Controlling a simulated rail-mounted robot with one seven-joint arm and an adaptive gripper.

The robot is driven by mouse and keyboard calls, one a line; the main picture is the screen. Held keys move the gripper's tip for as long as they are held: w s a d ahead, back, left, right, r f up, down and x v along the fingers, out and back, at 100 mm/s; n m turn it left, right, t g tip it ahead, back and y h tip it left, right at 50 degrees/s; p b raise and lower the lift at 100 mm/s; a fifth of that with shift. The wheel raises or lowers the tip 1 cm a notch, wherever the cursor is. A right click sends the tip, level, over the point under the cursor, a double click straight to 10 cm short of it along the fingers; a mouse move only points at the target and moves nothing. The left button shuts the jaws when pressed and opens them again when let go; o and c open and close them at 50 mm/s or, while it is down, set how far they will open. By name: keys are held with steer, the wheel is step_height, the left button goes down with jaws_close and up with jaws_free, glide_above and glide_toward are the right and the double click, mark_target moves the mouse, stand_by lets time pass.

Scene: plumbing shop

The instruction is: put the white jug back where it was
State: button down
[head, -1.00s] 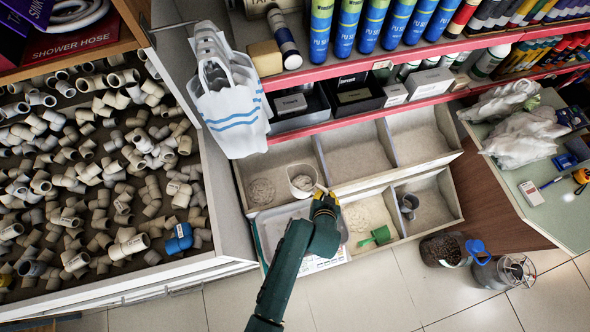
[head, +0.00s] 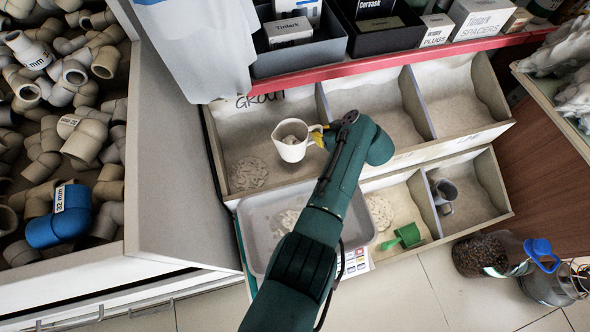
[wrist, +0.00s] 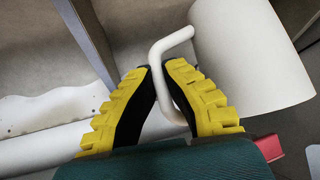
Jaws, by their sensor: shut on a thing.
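The white jug (head: 291,151) is upright in the head view, over the back left bin (head: 235,130) marked "GROUT". Pale lumps show inside the jug. My gripper (head: 325,138) is at the jug's right side, its yellow fingers shut on the handle. In the wrist view the fingers (wrist: 158,75) close around the white handle, and the jug's body (wrist: 245,50) is to the right. I cannot tell whether the jug's base touches the bin.
A pale heap (head: 248,173) lies in the same bin. A grey tray (head: 256,240) sits in front, partly behind my arm. A green scoop (head: 405,236) and a grey mug (head: 444,190) are in the front bins. A white bag (head: 195,50) hangs at the upper left.

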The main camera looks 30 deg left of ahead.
step_height(320, 180, down, 10)
steer(key=b, duration=0.7)
steer(key=shift+b, duration=0.35)
steer(key=shift+s+r, duration=0.1)
steer(key=shift+r, duration=0.05)
steer(key=c, duration=1.2)
jaws_free()
steer(key=shift+c, duration=0.2)
